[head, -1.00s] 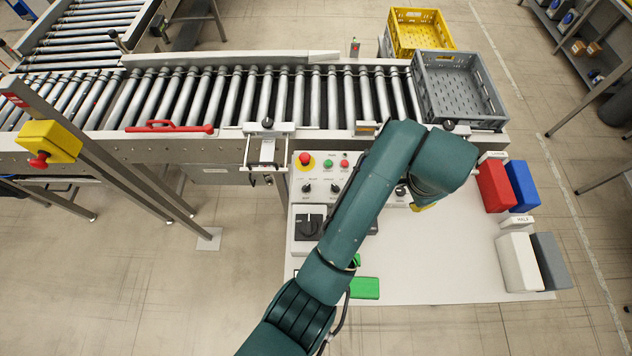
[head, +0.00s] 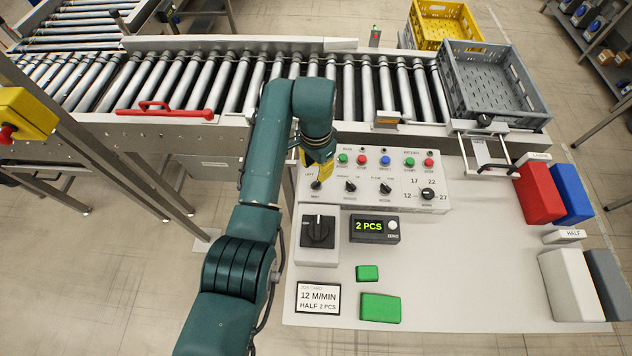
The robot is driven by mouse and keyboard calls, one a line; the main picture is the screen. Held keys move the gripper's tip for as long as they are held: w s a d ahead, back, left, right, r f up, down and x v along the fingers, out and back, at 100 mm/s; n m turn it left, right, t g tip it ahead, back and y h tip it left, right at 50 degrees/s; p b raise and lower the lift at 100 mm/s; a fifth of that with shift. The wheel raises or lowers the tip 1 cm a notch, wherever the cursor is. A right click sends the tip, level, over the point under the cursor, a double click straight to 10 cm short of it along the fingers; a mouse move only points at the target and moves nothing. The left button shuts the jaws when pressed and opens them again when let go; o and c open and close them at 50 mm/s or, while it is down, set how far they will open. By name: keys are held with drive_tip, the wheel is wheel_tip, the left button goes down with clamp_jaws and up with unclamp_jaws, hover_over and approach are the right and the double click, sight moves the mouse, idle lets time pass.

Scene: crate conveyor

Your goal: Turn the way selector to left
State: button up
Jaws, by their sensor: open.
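The way selector (head: 316,185) is a small black knob at the left end of the white control panel (head: 375,203), with a LEFT label beside it. Its pointer direction is too small and partly covered to tell. My gripper (head: 318,177), with yellow showing near its tips, points down right over the knob. Its fingers are open, but I cannot tell whether they touch the knob or stay just above it. My arm and gripper hide the panel's upper left corner.
Other knobs (head: 351,187) and coloured buttons (head: 385,160) sit to the right on the panel. A large black rotary switch (head: 318,231) and a display reading 2 PCS (head: 374,228) are in front. The roller conveyor (head: 345,85) runs behind, with a grey crate (head: 510,110) at its right end.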

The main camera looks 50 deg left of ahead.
sight(316, 182)
wheel_tip(316, 182, down, 8)
drive_tip(key=shift+r+b, duration=0.15)
drive_tip(key=shift+b, duration=0.25)
clamp_jaws()
